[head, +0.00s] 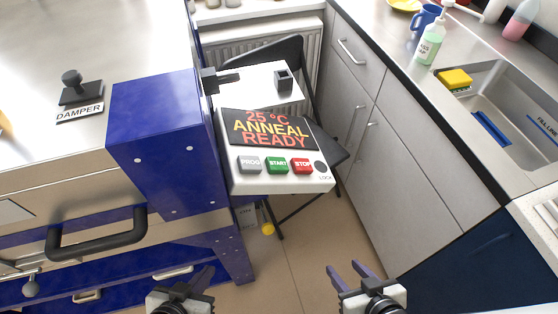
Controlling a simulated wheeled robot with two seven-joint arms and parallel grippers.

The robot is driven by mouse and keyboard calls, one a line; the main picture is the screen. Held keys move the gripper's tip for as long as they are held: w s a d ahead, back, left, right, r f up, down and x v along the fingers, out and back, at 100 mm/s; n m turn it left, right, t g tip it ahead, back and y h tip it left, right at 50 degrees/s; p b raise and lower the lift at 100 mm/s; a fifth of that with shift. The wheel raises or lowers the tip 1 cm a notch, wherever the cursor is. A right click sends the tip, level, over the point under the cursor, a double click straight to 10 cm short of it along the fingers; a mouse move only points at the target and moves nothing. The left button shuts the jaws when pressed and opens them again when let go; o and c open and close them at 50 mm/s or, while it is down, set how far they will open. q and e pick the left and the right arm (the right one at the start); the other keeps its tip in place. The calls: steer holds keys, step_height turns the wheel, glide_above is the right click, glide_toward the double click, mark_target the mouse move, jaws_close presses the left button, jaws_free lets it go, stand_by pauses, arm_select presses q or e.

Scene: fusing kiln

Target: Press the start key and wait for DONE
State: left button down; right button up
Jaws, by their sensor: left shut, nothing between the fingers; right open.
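The kiln controller (282,182) is a white box on the right side of the blue kiln post. Its dark display (268,128) reads "25 °C ANNEAL READY". Below it are a grey PROG key (250,164), a green START key (277,165) and a red STOP key (302,166). A dark round LOCK (320,168) is at the right end. My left gripper (203,277) is shut and empty at the bottom, below and left of the controller. My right gripper (350,270) is open and empty, below and right of the controller. Neither touches the keys.
The kiln's black handle (97,238) and DAMPER knob (76,82) are at the left. A dark folding chair (318,130) stands behind the controller. A counter with a sink (505,105), soap bottle (428,42) and blue mug (426,17) is at the right. Space before the keys is clear.

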jaws_close()
stand_by(1.8)
